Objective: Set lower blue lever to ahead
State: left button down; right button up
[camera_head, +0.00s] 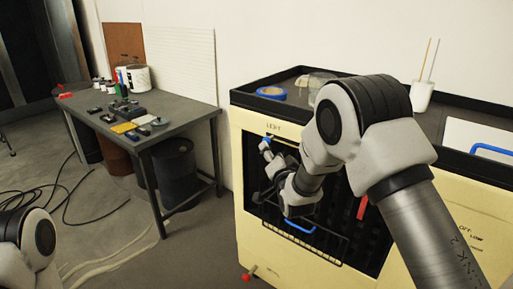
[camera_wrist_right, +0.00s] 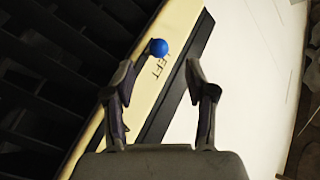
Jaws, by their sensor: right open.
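A blue ball knob (camera_wrist_right: 158,47) sits beside the printed word LEFT on the yellow cabinet's front edge. In the head view a small blue spot (camera_head: 268,138) shows below the same label. My right gripper (camera_head: 266,156) is at the cabinet front near that label. In the wrist view its fingers (camera_wrist_right: 158,78) are apart and empty, with the knob just beyond them, apart from both. A curved blue bar (camera_head: 299,227) shows lower on the cabinet front, under my wrist. I cannot tell which blue part is the lower lever. My left gripper is out of view.
The yellow cabinet (camera_head: 245,200) has a dark slatted opening and wire rack, partly hidden by my right arm. A red part (camera_head: 362,207) hangs at its right. A blue tape roll (camera_head: 271,92) lies on top. A grey workbench (camera_head: 170,115) stands left; cables cross the floor.

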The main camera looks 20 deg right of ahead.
aim_at(267, 141)
jog(key=w, duration=0.7)
jog(key=shift+d+p, duration=0.15)
jog(key=shift+p, duration=0.25)
jog(key=shift+w+d, duration=0.2)
jog(key=shift+w, duration=0.15)
jog(key=shift+c, duration=0.4)
grip_shut()
